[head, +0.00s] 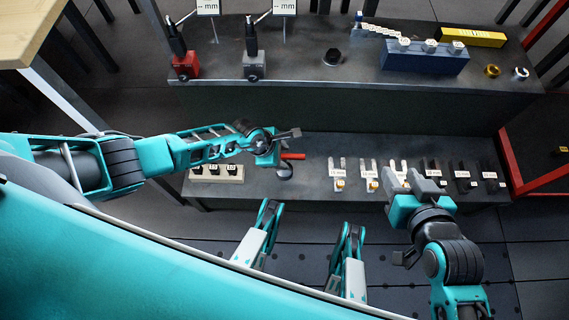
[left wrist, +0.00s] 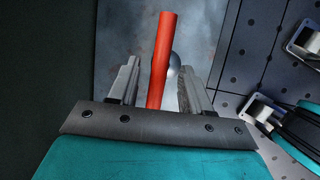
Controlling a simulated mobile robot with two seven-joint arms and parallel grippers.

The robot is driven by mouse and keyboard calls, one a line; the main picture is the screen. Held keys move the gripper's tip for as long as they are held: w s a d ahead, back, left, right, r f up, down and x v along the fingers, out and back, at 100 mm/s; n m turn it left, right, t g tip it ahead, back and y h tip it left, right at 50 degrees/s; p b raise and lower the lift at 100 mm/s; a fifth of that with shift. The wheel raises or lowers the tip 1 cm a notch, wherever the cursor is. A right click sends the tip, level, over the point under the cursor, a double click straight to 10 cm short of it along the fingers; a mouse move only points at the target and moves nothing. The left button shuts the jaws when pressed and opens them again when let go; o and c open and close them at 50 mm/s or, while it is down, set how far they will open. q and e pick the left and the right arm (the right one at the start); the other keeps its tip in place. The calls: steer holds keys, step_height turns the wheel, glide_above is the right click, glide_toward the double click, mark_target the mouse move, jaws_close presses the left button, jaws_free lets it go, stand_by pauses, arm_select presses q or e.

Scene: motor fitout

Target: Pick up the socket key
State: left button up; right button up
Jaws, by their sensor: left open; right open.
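A red bar (head: 293,156), which looks like the handle of the socket key, shows at the left part of the lower shelf. A dark rounded piece (head: 285,171) is just below it. My left gripper (head: 284,147) is right beside the red bar. In the left wrist view the red bar (left wrist: 164,55) stands between the two open fingers (left wrist: 156,82), with gaps on both sides. A grey rounded piece shows behind it; the bar's lower end is hidden by the gripper body. My right gripper (head: 403,178) is open and empty at the lower shelf's right part.
Several labelled silver and black forked parts (head: 368,172) stand along the lower shelf (head: 312,180), close to my right gripper. A beige block (head: 216,173) is at its left end. The upper shelf (head: 300,68) holds red and grey stands, a blue block (head: 425,60) and a yellow box (head: 470,37).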

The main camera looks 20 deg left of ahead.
arm_select(q)
steer(key=shift+c, duration=0.3)
jaws_close()
stand_by(0.3)
